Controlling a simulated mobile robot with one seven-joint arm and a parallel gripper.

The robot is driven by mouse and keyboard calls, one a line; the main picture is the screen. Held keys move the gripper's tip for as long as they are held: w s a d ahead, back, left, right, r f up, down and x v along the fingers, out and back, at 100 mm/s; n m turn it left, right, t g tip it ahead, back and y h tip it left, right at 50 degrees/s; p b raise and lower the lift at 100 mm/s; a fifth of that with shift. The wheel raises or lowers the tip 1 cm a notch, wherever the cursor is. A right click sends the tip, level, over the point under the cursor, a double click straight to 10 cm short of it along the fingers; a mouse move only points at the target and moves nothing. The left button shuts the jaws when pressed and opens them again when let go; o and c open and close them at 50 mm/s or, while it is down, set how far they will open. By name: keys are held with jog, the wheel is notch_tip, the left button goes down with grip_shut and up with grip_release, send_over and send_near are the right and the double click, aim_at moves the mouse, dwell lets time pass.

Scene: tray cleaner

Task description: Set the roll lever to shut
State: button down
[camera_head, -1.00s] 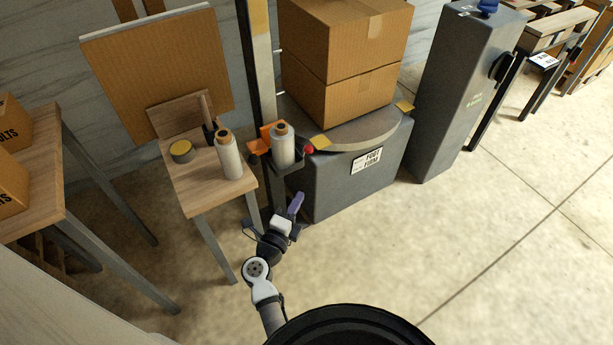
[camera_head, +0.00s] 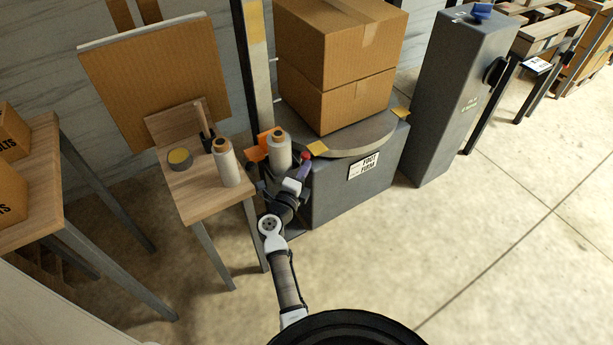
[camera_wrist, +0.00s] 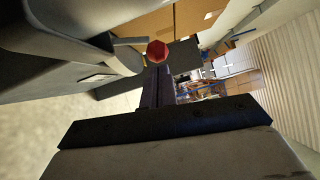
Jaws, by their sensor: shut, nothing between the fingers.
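The roll lever shows as a red knob (camera_head: 305,156) at the right side of the carriage holding the upright white film roll (camera_head: 278,152). In the wrist view the red knob (camera_wrist: 157,52) is just beyond my fingers. The lever's shaft is not clear in either view. My gripper (camera_head: 304,170) is shut and empty, its fingertips close below the knob in the head view. In the wrist view the closed fingers (camera_wrist: 155,75) point toward the knob. I cannot tell whether they touch it.
Two stacked cardboard boxes (camera_head: 338,65) stand on the grey turntable (camera_head: 350,140) right beside the lever. A wooden table (camera_head: 190,190) with another film roll (camera_head: 227,163) and a tape roll (camera_head: 180,158) is at the left. A mast (camera_head: 254,60) stands behind the carriage.

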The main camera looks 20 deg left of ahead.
dwell(0.3)
jog(key=w+a+r+n+p, duration=0.1)
jog(key=p, duration=0.4)
jog(key=a+r+n+g+p, duration=0.1)
jog(key=p, duration=0.5)
jog(key=shift+w+a+r, duration=0.1)
jog(key=shift+w+r, duration=0.1)
jog(key=shift+w, duration=0.2)
